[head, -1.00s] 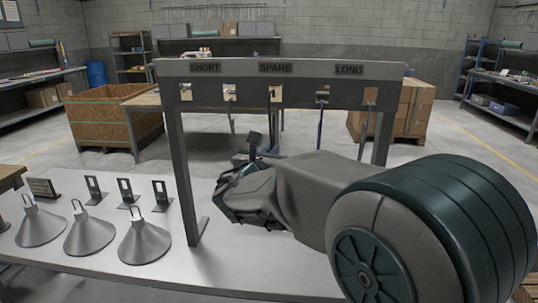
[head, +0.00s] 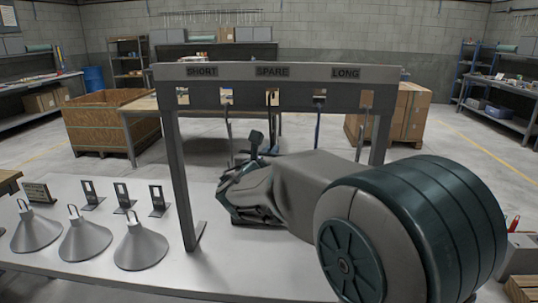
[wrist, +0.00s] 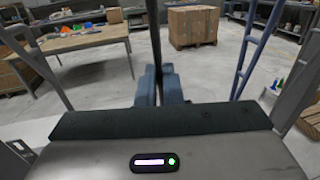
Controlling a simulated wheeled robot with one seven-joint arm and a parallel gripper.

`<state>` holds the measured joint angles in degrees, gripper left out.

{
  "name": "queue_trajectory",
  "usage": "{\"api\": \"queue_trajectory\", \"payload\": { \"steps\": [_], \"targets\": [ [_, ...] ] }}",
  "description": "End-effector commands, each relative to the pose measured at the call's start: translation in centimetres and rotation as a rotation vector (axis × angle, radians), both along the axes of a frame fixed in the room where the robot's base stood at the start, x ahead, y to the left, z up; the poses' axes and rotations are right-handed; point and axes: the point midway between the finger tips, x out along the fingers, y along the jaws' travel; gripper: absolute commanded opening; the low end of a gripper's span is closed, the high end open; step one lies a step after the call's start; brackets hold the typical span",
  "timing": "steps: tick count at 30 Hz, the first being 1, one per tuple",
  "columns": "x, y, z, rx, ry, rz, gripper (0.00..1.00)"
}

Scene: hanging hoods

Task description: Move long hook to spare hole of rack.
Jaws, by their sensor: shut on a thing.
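The rack (head: 280,72) is a dark grey frame with SHORT, SPARE and LONG labels above a row of square holes. The spare hole (head: 272,97) is under the middle label, with a small dark piece showing in it. My gripper (wrist: 158,88) is shut on a thin dark upright rod, the long hook (wrist: 155,38), in the wrist view.
A blue rod (head: 318,130) and a grey rod (head: 361,135) hang on the right; another (head: 229,135) hangs left of the middle. Several cone hoods (head: 85,240) and slotted brackets (head: 91,193) stand on the pale table at left. The rack's left post (head: 181,180) is close to my gripper.

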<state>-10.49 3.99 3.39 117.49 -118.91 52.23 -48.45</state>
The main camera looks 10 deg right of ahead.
Motion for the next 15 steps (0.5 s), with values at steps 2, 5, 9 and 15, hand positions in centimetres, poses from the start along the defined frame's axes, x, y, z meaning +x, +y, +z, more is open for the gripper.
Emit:
{"api": "queue_trajectory", "payload": {
  "steps": [2,5,9,15],
  "targets": [
    [0.28,-0.18,0.01,0.0,-0.001,-0.001,0.0],
    [0.44,-0.29,0.02,0.0,-0.001,0.0,0.0],
    [0.45,-0.3,0.03,0.0,-0.001,0.0,0.0],
    [0.45,-0.28,-0.03,0.0,-0.001,0.0,0.0]
  ]
}}
